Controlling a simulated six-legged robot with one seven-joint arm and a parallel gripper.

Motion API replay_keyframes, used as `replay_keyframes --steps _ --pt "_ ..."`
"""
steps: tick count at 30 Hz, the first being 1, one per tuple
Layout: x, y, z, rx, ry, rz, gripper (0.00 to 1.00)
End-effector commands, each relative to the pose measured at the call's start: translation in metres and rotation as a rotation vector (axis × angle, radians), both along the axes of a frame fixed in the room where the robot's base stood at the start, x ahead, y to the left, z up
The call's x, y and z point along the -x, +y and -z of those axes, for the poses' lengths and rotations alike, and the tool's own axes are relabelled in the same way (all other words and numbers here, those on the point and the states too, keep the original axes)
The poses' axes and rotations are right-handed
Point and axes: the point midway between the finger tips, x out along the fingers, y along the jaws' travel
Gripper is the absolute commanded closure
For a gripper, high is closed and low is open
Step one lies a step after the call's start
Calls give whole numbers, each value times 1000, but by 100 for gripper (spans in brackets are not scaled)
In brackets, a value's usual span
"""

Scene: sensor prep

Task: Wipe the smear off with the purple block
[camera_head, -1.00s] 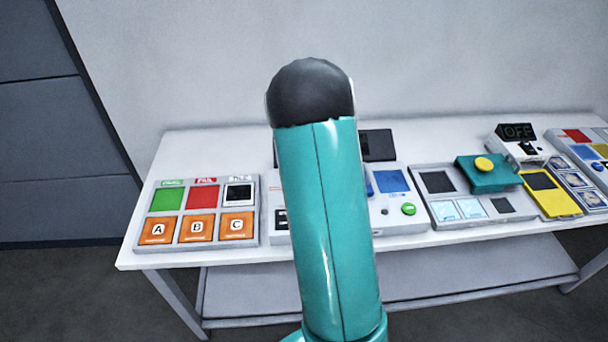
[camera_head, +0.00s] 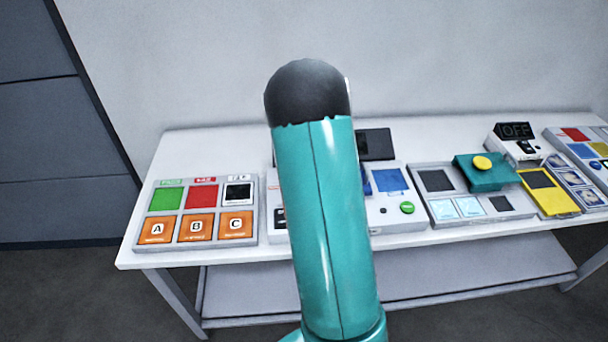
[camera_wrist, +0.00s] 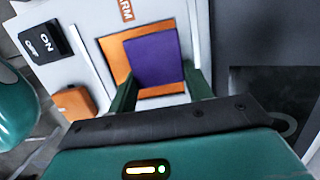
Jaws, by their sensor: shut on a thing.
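In the wrist view the purple block (camera_wrist: 152,61) sits between the two dark green fingers of my gripper (camera_wrist: 159,74), which is shut on it. The block is over an orange square (camera_wrist: 117,50) on a white panel and covers most of it. Whether the block touches the orange surface, I cannot tell. I see no smear; any under the block is hidden. In the head view my own arm hides the gripper and the block.
A black ON switch (camera_wrist: 41,43) stands at the left of the wrist view. In the head view the white table (camera_head: 190,145) carries a panel with orange A, B, C tiles (camera_head: 197,228), a teal block with a yellow button (camera_head: 487,173), and other panels. The table's back strip is mostly clear.

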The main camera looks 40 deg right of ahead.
Motion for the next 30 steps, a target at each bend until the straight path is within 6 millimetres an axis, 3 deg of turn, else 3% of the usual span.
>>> replay_keyframes --steps 14,25,30 --pt "22 15 -3 12 -12 3 86" --pt "10 6 0 10 -10 1 86" --pt "15 6 0 10 -9 3 86"
